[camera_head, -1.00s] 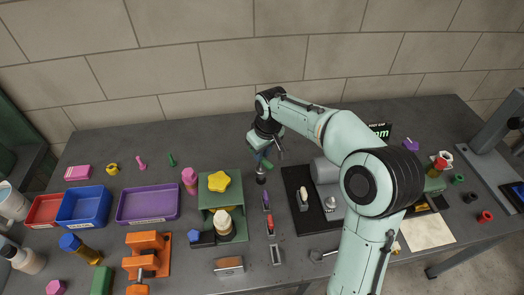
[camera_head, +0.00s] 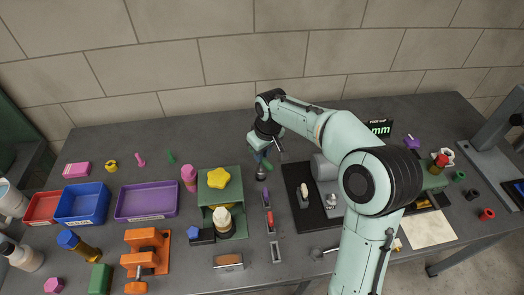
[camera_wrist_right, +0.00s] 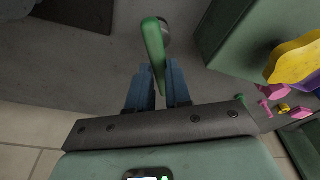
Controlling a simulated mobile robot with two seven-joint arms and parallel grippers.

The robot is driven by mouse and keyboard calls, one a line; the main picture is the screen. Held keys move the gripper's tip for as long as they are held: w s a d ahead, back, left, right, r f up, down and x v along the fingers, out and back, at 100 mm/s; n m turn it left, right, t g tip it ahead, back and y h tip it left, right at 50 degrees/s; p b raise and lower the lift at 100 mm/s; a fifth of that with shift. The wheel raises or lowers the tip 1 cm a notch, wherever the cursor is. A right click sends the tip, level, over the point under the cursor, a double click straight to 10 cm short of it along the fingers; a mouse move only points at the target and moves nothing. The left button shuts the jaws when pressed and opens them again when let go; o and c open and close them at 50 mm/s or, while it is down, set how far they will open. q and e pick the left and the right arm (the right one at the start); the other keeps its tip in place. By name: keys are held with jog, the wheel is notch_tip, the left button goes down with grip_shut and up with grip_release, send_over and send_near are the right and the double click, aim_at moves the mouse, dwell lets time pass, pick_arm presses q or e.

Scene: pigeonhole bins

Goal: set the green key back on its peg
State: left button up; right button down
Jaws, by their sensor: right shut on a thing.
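The green key (camera_wrist_right: 153,45) shows in the wrist view as a long green piece between the blue fingers of my right gripper (camera_wrist_right: 160,90). In the head view the green key (camera_head: 268,166) shows just below my right gripper (camera_head: 260,155), which is shut on it. A small rounded grey piece (camera_wrist_right: 164,31) is right by the key's far end in the wrist view. In the head view a small dark upright piece (camera_head: 261,174) stands there. I cannot tell whether it is the peg, or whether the key touches it. My left gripper is out of view.
A purple tray (camera_head: 147,202) lies further left. The table behind the gripper is clear.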

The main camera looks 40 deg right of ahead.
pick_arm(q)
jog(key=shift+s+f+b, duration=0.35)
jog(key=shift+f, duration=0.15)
pick_arm(e)
jog(key=shift+f, duration=0.75)
jog(key=c, duration=1)
grip_release()
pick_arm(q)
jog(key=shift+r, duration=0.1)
pick_arm(e)
jog(key=shift+r, duration=0.1)
jog(key=shift+s+r+p, duration=0.2)
jog(key=shift+r+p, duration=0.4)
jog(key=shift+r, duration=0.65)
jog(key=shift+s+r+p, duration=0.2)
jog(key=shift+r+p, duration=0.35)
jog(key=shift+r, duration=0.65)
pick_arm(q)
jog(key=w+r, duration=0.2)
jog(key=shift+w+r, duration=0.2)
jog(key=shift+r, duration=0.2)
pick_arm(e)
jog(key=shift+f, duration=0.1)
jog(key=shift+s, duration=0.1)
